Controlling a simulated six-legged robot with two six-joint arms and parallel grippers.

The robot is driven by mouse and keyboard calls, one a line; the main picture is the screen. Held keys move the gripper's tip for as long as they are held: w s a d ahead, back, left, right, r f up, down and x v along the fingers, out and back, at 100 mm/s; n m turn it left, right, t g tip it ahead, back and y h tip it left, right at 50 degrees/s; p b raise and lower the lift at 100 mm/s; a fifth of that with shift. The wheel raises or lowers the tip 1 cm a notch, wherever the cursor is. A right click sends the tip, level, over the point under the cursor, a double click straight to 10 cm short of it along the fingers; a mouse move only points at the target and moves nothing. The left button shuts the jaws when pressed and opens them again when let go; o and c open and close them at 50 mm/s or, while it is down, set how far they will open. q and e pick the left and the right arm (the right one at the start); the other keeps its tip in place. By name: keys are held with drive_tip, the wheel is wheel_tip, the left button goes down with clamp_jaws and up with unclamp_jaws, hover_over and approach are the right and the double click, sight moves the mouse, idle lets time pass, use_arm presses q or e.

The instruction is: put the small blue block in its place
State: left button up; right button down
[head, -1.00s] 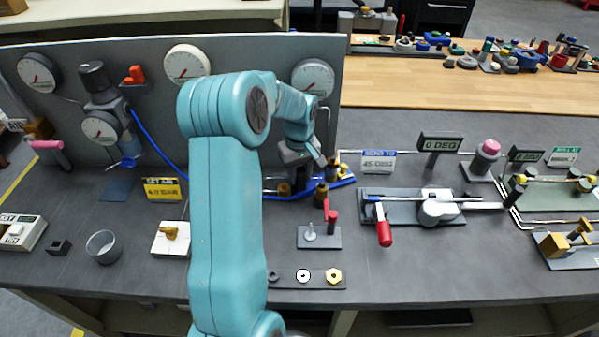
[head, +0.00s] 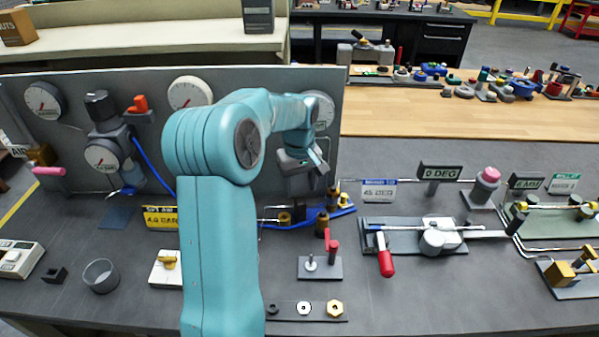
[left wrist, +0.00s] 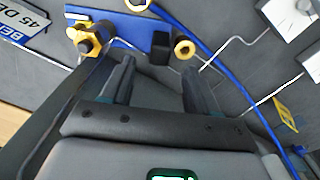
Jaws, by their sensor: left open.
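A flat blue piece (head: 343,210) lies on the grey bench behind the brass fittings. I cannot make out a separate small blue block. My left gripper (head: 318,178) hangs above this area. In the left wrist view its fingers (left wrist: 160,78) are spread, with nothing between them. My right gripper is not in view.
A blue hose (left wrist: 205,65) runs past the plate. A gauge panel (head: 240,85) stands behind my left arm. A red-handled clamp (head: 386,262), a small lever stand (head: 320,268) and a strip with nuts (head: 285,311) are near the front.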

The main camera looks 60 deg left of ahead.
use_arm(q)
wheel_tip(320, 180, up, 4)
drive_tip(key=r, duration=0.1)
drive_tip(key=y+b, duration=0.5)
drive_tip(key=b, duration=0.9)
approach(301, 201)
drive_tip(key=b+x, duration=0.1)
drive_tip(key=x, duration=0.4)
drive_tip(key=shift+a+f, duration=0.1)
drive_tip(key=x, duration=0.6)
drive_tip(key=shift+b, duration=0.4)
drive_tip(key=shift+c, duration=0.3)
